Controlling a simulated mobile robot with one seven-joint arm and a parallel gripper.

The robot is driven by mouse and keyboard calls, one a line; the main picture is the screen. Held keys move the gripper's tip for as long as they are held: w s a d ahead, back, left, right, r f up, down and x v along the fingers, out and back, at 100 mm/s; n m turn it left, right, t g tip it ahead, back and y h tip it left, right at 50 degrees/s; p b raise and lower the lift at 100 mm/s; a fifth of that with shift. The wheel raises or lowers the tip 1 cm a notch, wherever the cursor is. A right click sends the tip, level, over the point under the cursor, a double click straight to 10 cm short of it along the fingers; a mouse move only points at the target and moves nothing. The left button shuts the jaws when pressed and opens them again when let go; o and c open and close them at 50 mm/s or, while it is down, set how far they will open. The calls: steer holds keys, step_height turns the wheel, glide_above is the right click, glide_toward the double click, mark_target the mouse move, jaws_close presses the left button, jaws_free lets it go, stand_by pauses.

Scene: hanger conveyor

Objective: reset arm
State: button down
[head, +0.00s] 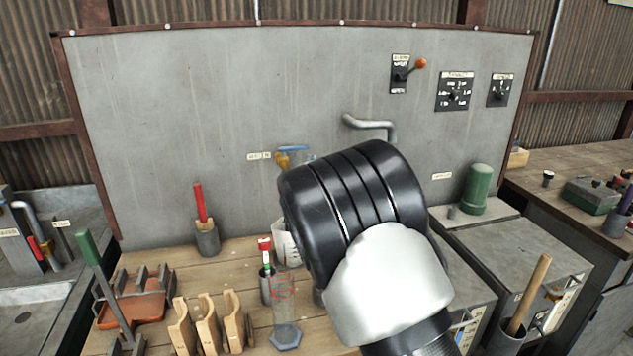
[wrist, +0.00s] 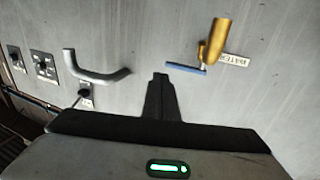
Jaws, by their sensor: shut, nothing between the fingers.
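My gripper (wrist: 160,80) shows in the wrist view as a dark shape with its fingertips together and nothing between them. It points toward the grey wall panel, and no object touches it there. In the head view my black and white arm fills the centre and hides the gripper. The wrist view is turned upside down, with a brass valve (wrist: 214,42) and its blue lever (wrist: 185,68) to the right of the fingertips and a bent grey pipe (wrist: 98,77) to the left.
Below my arm, the wooden bench holds a glass cylinder (head: 284,300), wooden holders (head: 207,325), an orange tray (head: 140,308) and a red-handled tool (head: 200,203) in a cup. A green cylinder (head: 480,188) stands at the right.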

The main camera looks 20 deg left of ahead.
steer(key=s+d+r+m+g+p, duration=0.1)
steer(key=s+d+r+g, duration=0.2)
steer(key=d, duration=0.4)
steer(key=s+d+r+p, duration=0.1)
steer(key=s+d+r, duration=0.2)
steer(key=s+d, duration=0.35)
steer(key=s+d+r+m+g+p, duration=0.1)
steer(key=s+d+r+g+p, duration=0.2)
steer(key=d, duration=0.5)
steer(key=s+d+g+h+p, duration=0.1)
steer(key=s+d+g, duration=0.1)
steer(key=s+d, duration=0.4)
steer(key=s+d+g+h+p, duration=0.1)
steer(key=s+d, duration=0.5)
steer(key=s, duration=0.8)
steer(key=s+d+f+g+h+p, duration=0.1)
steer(key=s+d+g+h, duration=0.1)
steer(key=s+d, duration=0.4)
steer(key=s, duration=0.5)
steer(key=shift+m+g, duration=0.4)
